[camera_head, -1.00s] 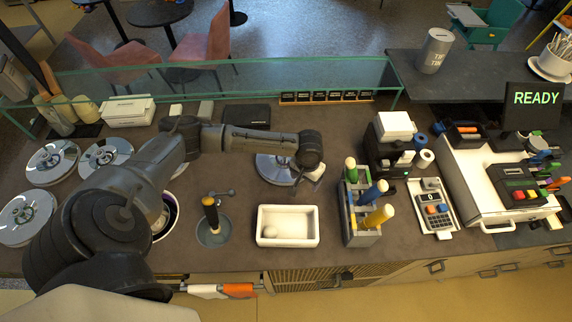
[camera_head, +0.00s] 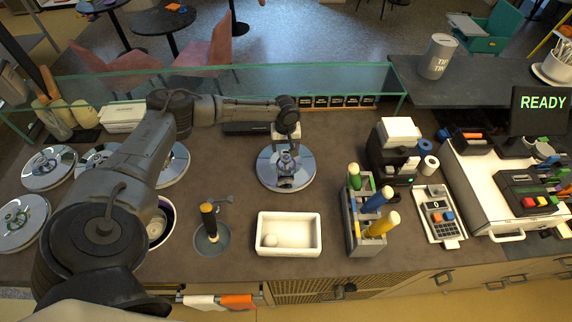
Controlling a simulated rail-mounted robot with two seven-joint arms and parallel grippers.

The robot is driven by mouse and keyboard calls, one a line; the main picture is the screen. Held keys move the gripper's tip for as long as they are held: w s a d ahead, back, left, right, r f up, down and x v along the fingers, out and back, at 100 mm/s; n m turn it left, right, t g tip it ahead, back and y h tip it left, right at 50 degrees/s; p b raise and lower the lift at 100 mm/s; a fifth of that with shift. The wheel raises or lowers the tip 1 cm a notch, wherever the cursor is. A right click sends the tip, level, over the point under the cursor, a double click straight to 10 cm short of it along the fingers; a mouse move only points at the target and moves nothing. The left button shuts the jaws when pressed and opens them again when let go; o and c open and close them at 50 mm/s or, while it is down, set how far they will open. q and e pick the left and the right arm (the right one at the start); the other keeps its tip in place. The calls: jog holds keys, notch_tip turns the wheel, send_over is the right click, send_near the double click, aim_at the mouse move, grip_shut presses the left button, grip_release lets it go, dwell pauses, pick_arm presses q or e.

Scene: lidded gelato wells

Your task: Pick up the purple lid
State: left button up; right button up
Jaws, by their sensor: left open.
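A round, shiny silver lid (camera_head: 266,176) lies on the counter in the middle, behind the white rectangular tray. No clear purple shows on it, and its central handle is mostly hidden by my gripper. My left gripper (camera_head: 286,178) points down over the middle of this lid, with its jaws open around or just above the handle. I cannot tell whether it touches it. An uncovered round well (camera_head: 163,226) with a dark purplish inner wall sits at the left, partly behind my left arm. My right gripper does not show.
More silver lids (camera_head: 48,167) lie at the left, some behind my arm. The white tray (camera_head: 288,251), a scoop in a round holder (camera_head: 208,236) and a rack of coloured-handled tools (camera_head: 363,240) stand nearby. A glass guard (camera_head: 235,77) runs along the back.

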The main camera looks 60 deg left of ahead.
aim_at(286, 157)
pick_arm(q)
jog(key=shift+f+p, duration=0.35)
jog(key=shift+f, duration=2.7)
jog(key=shift+c, duration=0.3)
jog(key=c, duration=1.1)
jog(key=shift+c, duration=0.2)
